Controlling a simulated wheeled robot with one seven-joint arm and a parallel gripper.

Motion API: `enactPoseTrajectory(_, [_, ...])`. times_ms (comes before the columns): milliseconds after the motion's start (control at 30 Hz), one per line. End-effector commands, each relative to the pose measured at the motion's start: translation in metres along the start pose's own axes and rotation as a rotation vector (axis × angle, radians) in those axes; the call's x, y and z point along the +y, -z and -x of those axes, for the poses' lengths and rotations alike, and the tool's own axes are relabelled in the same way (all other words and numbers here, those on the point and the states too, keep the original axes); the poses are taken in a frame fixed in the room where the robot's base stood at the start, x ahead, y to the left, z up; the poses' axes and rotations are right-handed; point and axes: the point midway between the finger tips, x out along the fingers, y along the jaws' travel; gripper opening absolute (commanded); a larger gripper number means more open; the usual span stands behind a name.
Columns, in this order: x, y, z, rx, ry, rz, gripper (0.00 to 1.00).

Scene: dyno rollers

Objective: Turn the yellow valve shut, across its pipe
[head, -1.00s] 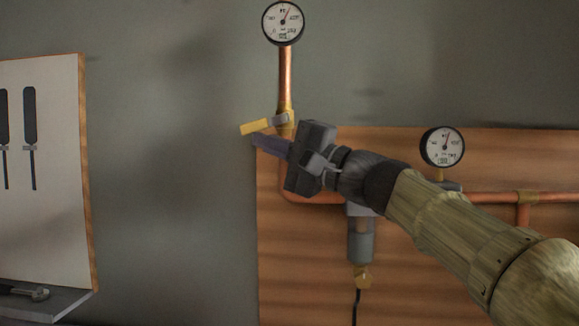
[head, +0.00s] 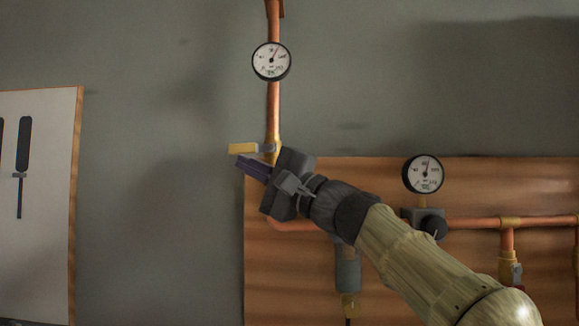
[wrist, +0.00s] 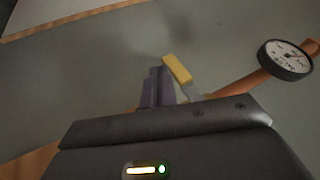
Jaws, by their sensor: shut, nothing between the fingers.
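The yellow valve handle (head: 243,148) sticks out to the left of the upright copper pipe (head: 273,105), close to level, so it lies across the pipe. In the wrist view the yellow handle (wrist: 177,68) shows just beyond and right of my fingertips. My gripper (head: 253,167) is shut and empty, with its fingers pointing up-left just below the handle. In the wrist view the shut fingers (wrist: 157,88) are beside the handle; I cannot tell whether they touch it. The valve body is partly hidden behind my gripper.
A round gauge (head: 271,61) sits on the upright pipe above the valve. A second gauge (head: 423,174) stands on the right over a level pipe and wooden board (head: 480,270). A white tool board (head: 45,250) hangs at left. The wall between is clear.

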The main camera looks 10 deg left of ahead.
Motion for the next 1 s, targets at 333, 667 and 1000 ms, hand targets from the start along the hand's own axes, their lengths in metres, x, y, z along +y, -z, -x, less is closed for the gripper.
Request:
enactPoseTrajectory(333, [0.008, -0.001, 0.004, -0.001, 0.000, 0.000, 0.00])
enactPoseTrajectory(667, [0.037, -0.001, 0.017, -0.002, 0.000, -0.001, 0.00])
enactPoseTrajectory(1000, [0.041, -0.001, 0.074, 0.003, -0.002, 0.003, 0.00])
